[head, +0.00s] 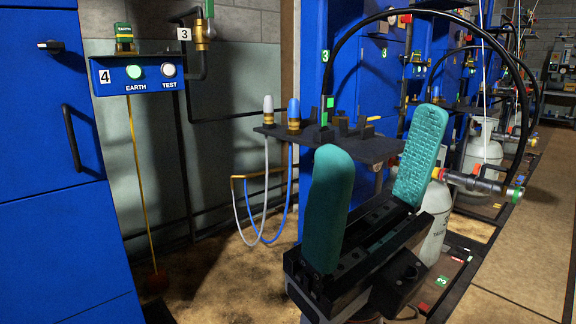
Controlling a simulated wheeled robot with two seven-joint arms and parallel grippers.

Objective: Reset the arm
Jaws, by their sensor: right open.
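My right gripper (375,182) is large in the head view, right of the middle. Its two teal pads stand upright and wide apart, with nothing between them. Its black body is at the bottom of the view and hides part of the floor and of the equipment behind. My left gripper is not in view.
A blue cabinet (40,200) with a black handle fills the left. A blue panel (138,75) with EARTH and TEST buttons hangs on the wall. Behind my gripper are a dark shelf (375,147), hoses and a white gas cylinder (438,205). Open floor (525,245) lies at the right.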

